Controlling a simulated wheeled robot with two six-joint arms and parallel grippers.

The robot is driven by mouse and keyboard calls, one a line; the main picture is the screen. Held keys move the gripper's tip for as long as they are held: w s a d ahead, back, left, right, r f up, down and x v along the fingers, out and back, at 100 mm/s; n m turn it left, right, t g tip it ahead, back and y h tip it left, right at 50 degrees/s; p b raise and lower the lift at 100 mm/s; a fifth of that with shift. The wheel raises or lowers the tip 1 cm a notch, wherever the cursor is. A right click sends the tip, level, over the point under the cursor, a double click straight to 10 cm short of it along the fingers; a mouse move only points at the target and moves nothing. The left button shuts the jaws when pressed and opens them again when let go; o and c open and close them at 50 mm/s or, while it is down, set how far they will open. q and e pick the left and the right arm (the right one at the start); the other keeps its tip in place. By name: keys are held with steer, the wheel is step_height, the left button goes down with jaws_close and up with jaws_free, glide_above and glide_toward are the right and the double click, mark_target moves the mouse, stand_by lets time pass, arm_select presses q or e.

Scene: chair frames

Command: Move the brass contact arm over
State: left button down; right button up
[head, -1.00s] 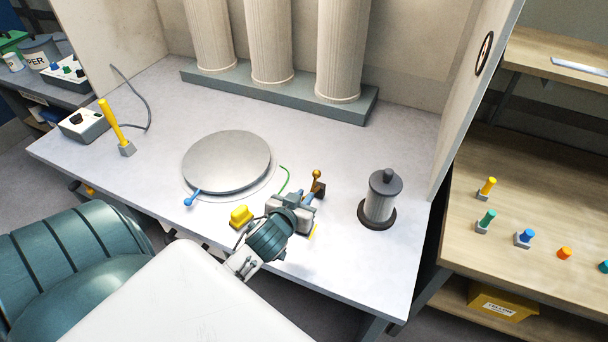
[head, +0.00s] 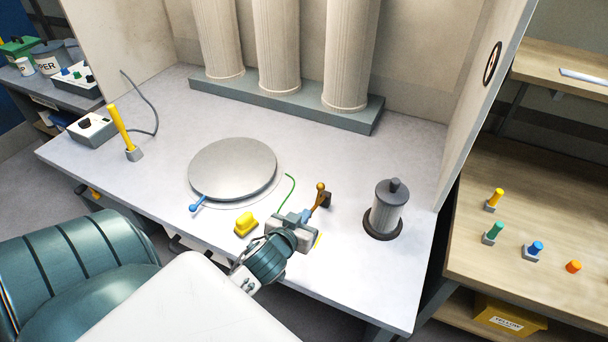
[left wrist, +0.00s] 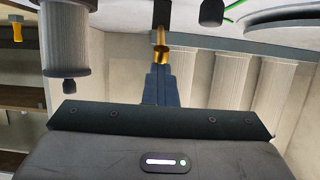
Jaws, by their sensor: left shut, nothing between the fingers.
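The brass contact arm (head: 319,195) has a round ball top and stands beside a small dark block (head: 328,199) on the bench. It leans slightly, with its lower end toward my left gripper. My left gripper (head: 306,216) is shut and empty, its blue-grey fingers close to the arm's lower end. In the left wrist view the shut fingers (left wrist: 160,80) point at the brass arm (left wrist: 161,46), which shows just beyond their tips. I cannot tell whether they touch. My right gripper is not in view.
A yellow button block (head: 246,224) and a round metal plate (head: 232,168) with a blue handle (head: 198,204) lie to the left. A grey ribbed cylinder (head: 386,212) stands to the right. A green wire (head: 291,188) lies behind. Columns (head: 275,50) line the back.

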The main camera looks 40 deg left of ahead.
arm_select(q)
steer(key=shift+s+d+f+b, duration=0.25)
steer(key=shift+s+f+b, duration=0.35)
steer(key=shift+s, duration=0.4)
steer(key=c, duration=2.2)
jaws_free()
steer(key=shift+f, duration=0.15)
steer(key=c, duration=1.7)
jaws_free()
steer(key=shift+b+v, duration=1.15)
steer(key=shift+v, duration=4.3)
